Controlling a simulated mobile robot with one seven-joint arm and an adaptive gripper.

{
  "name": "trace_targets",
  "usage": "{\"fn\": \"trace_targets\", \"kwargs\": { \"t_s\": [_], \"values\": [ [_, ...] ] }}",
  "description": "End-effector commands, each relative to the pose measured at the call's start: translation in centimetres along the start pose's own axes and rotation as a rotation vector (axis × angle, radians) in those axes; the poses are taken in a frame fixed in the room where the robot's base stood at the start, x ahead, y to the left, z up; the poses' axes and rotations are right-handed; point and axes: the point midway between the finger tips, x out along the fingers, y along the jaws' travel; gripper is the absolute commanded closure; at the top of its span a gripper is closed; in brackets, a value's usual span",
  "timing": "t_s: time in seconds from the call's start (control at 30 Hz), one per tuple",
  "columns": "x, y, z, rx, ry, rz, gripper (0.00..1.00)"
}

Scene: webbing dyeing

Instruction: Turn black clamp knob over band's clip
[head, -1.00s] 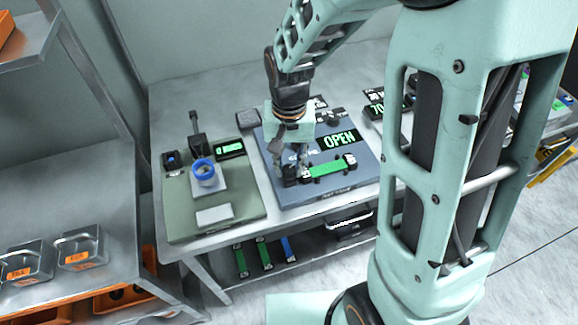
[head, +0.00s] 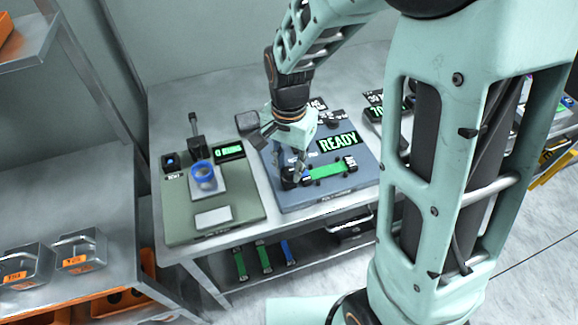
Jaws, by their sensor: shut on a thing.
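The right-end clip (head: 350,163) is in plain view. My gripper (head: 299,177) is at the band's left end, pointing down, shut on the black clamp knob (head: 289,178) there. The fingers hide most of the knob and the left clip, so the knob's exact angle is hard to tell.
A green station (head: 235,213) with a blue ring (head: 204,171) stands to the left. Green and blue bands (head: 264,257) lie on the shelf below. My arm's large links fill the right side. The table behind the stations is mostly clear.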

Motion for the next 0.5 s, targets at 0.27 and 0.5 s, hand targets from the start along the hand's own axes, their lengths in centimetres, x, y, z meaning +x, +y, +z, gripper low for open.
{"fn": "trace_targets", "kwargs": {
  "t_s": [0.27,0.5],
  "values": [
    [-0.10,-0.08,-0.07,0.002,0.002,-0.003,1.00],
    [-0.06,-0.04,-0.04,0.001,0.001,-0.001,0.60]
  ]
}}
